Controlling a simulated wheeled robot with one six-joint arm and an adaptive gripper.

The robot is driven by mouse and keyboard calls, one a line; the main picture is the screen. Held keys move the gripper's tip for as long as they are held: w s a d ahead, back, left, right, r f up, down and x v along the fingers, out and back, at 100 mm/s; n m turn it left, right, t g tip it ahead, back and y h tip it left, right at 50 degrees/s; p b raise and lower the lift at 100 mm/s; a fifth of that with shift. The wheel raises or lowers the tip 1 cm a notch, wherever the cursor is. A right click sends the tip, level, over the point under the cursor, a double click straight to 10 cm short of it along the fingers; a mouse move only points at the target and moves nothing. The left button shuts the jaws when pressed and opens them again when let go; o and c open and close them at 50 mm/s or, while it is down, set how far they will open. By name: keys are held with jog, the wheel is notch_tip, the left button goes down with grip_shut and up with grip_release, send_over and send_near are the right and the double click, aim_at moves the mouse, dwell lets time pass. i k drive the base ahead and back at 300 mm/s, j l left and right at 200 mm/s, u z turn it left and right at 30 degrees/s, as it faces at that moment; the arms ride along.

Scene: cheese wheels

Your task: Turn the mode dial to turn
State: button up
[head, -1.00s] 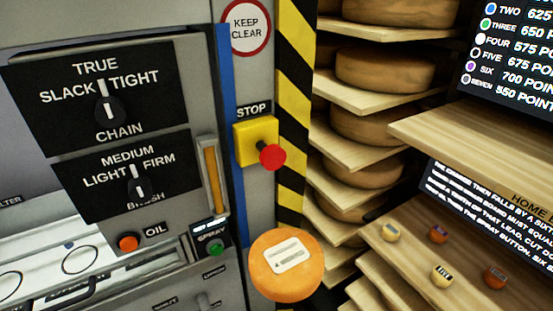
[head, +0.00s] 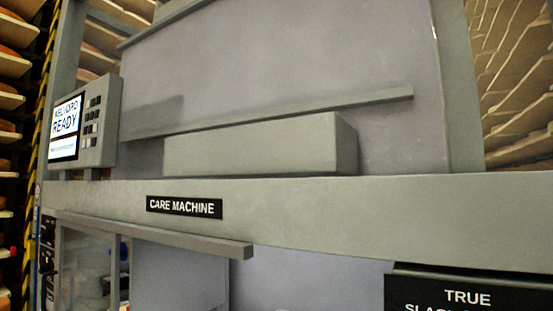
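The care machine (head: 300,197) fills most of the head view, with a black label reading CARE MACHINE on its grey crossbeam. At the lower right, the top of a black dial plate (head: 467,297) shows the word TRUE and part of SLACK. The knob on that plate is below the picture edge. No dial marked mode is in view. My gripper is not in view.
A control box with a lit screen (head: 65,128) reading READY and a small keypad stands at the left. A grey bar (head: 200,238) juts out below the crossbeam. Wooden shelves (head: 518,90) stand at the right, and shelves with cheese wheels at the far left.

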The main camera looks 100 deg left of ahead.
aim_at(45, 234)
jog(key=u, duration=3.95)
